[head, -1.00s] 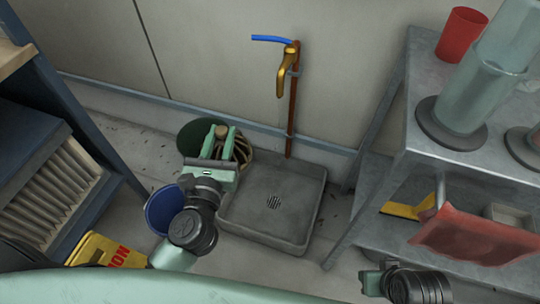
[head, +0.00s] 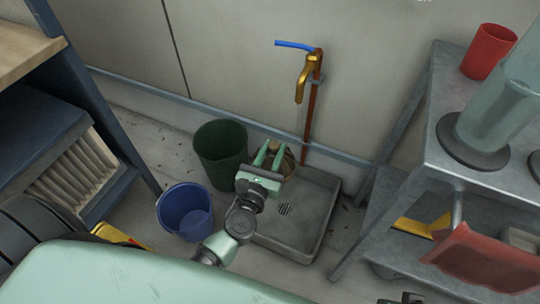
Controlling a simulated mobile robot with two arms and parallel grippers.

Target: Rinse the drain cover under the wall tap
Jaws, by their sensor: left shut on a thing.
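My left gripper (head: 270,156) is shut on the drain cover (head: 289,163), a brownish, ribbed round piece partly hidden behind the fingers. It is over the back left corner of the grey floor basin (head: 318,230), below and left of the tap. The brass wall tap (head: 307,72) has a blue lever and stands on a copper pipe against the wall.
A dark green bucket (head: 220,150) and a blue bucket (head: 184,211) stand left of the basin. A blue-framed shelf (head: 85,120) is at left. The basin floor is clear around its small grate (head: 285,209).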

